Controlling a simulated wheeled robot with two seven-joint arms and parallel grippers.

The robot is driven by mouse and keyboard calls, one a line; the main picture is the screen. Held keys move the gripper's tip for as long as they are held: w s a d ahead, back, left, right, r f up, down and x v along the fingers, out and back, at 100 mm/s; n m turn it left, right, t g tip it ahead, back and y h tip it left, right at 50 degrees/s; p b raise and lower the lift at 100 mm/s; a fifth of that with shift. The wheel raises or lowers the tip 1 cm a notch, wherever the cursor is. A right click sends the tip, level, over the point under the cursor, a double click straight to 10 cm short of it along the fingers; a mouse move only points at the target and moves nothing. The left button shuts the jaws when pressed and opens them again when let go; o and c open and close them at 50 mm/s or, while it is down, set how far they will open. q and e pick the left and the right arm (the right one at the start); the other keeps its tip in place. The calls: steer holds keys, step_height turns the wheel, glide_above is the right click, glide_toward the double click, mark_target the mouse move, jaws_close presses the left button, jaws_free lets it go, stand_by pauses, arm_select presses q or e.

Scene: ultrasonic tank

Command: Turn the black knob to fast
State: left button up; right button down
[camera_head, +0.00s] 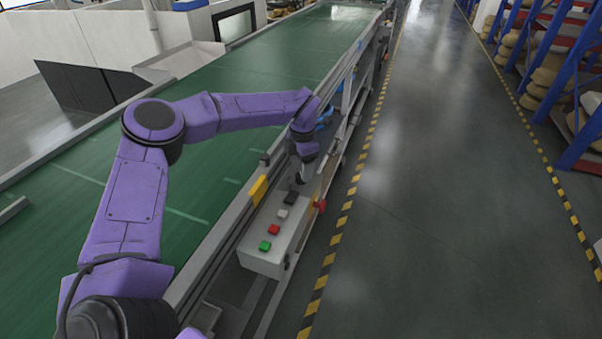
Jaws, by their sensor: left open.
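A light grey control box (262,262) is mounted on the near side of the conveyor. On its top are a green button (265,246), a red button (273,229), a white button (282,214) and the black knob (291,198). A larger red button (319,206) sticks out from its right side. My left gripper (301,180) is open and points down just above and beyond the black knob. I cannot tell whether its fingers touch the knob. The knob's setting and any markings are too small to read. My right gripper is not in view.
The green conveyor belt (200,200) runs beside the box, with a metal rail and a yellow block (258,190) on its edge. The grey floor (430,220) to the right is clear. Blue racks (548,60) stand at the far right.

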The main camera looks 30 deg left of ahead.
arm_select(q)
step_height(320, 180, up, 8)
steer(key=b, duration=0.1)
steer(key=shift+d+f, duration=0.15)
